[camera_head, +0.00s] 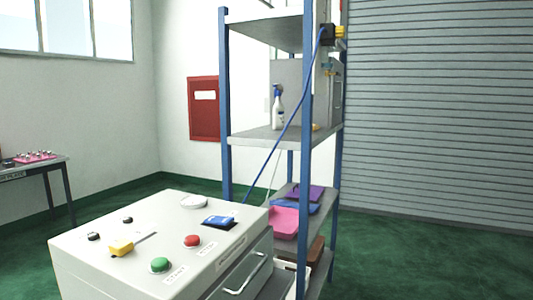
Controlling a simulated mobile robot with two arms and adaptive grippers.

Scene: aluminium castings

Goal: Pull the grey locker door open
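A grey box that looks like the locker (288,76) stands on the middle shelf of a rack with blue posts. Its right side (337,95), which seems to carry the door, shows only at a steep angle. A rack post and a blue cable hide part of the locker. I cannot tell whether the door is shut or ajar. Neither of my grippers is in view.
A white console (85,262) with red and green buttons stands in front of the rack (307,160). A spray bottle (278,112) stands before the locker. A blue cable (296,105) hangs across the rack. Green floor (430,260) is clear at right, before a roller shutter (440,110).

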